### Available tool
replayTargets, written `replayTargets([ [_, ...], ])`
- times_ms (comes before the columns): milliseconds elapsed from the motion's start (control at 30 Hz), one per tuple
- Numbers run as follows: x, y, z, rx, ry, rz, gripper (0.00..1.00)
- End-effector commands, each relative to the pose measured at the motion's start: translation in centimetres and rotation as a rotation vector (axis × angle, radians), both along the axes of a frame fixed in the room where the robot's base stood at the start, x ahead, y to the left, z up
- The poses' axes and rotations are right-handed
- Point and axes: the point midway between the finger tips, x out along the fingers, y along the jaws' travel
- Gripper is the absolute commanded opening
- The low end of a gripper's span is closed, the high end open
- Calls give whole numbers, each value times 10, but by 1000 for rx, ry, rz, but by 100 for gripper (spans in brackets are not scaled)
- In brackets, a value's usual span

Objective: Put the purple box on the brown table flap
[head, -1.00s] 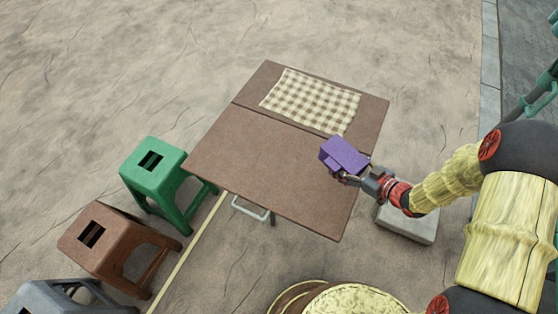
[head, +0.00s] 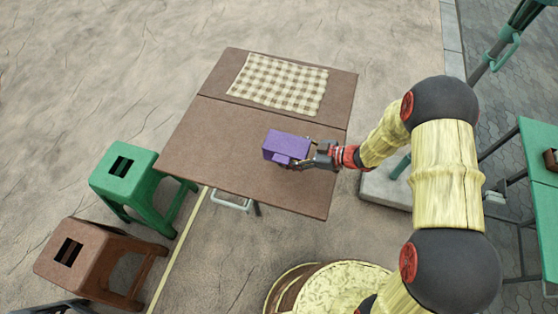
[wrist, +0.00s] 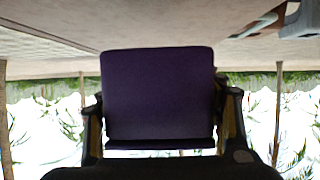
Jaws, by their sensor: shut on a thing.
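The purple box (head: 287,146) is in my gripper (head: 308,158), which is shut on it. In the head view the box appears over the near, bare part of the brown table flap (head: 225,160). Whether it touches the surface or hangs just above it, I cannot tell. In the wrist view the box (wrist: 158,92) fills the middle, with a dark finger of my gripper (wrist: 160,125) on each side. The brown table is split by a seam into a near flap and a far part. A checked cloth (head: 279,84) lies on the far part.
A green stool (head: 124,166) and a brown stool (head: 72,252) stand left of the table. A green table (head: 540,170) is at the right edge. A pale block (head: 388,190) is on the ground right of the brown table. The flap left of the box is clear.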

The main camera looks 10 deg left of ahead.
Motion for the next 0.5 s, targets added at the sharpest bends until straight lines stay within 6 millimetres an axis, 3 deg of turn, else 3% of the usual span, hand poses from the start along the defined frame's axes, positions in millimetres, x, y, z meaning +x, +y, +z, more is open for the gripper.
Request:
replayTargets([
  [100,1,16,-21,1,0,2,26],
  [500,4,35,-50,1,0,0,26],
])
